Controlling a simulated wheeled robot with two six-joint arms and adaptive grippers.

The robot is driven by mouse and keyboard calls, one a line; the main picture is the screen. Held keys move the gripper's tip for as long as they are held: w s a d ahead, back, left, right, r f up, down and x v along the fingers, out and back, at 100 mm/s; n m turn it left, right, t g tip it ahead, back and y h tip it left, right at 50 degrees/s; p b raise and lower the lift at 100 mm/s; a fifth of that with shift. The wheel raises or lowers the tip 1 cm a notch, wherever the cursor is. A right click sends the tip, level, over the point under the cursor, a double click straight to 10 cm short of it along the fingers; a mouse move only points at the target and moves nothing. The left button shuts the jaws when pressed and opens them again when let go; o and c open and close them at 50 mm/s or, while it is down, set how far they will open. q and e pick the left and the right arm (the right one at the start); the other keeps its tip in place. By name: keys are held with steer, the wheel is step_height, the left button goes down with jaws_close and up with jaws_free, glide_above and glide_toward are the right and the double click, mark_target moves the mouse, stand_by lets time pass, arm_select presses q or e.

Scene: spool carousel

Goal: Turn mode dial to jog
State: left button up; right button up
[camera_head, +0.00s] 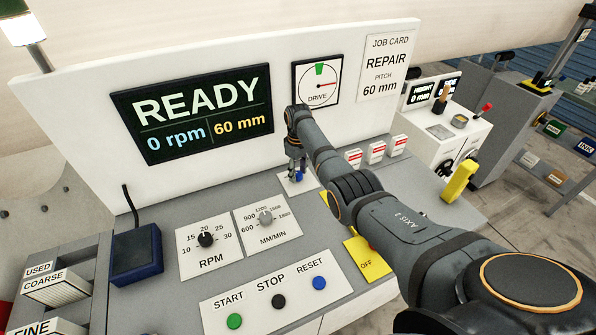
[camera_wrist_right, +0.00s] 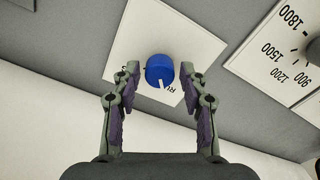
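The mode dial is a blue knob (camera_wrist_right: 159,68) with a white pointer line, on a white plate (camera_wrist_right: 124,46). In the wrist view, the letters "RU" show beside the pointer; the rest of the lettering is hidden or cut off. My right gripper (camera_wrist_right: 159,72) is open, with one finger on each side of the knob and a gap at both sides. In the head view, my right gripper (camera_head: 296,164) points down over the dial and hides most of it; a bit of blue (camera_head: 300,176) shows below the fingers. My left gripper is not in view.
The MM/MIN dial (camera_head: 265,217) and RPM dial (camera_head: 206,239) sit left of the mode dial. START, STOP and RESET buttons (camera_head: 319,283) are in front. A yellow OFF panel (camera_head: 367,258) lies near my arm. The upright display panel (camera_head: 193,112) stands behind.

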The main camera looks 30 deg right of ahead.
jaws_close()
steer(key=m+p, duration=0.1)
steer(key=m, duration=0.2)
steer(key=shift+r, duration=0.15)
steer(key=m+p, duration=0.1)
steer(key=m, duration=0.2)
steer(key=shift+m, duration=0.4)
steer(key=m+p, duration=0.1)
steer(key=m, duration=0.3)
steer(key=shift+w, duration=0.1)
steer(key=shift+d+m+p, duration=0.1)
steer(key=shift+m+p, duration=0.2)
steer(key=shift+m, duration=2.2)
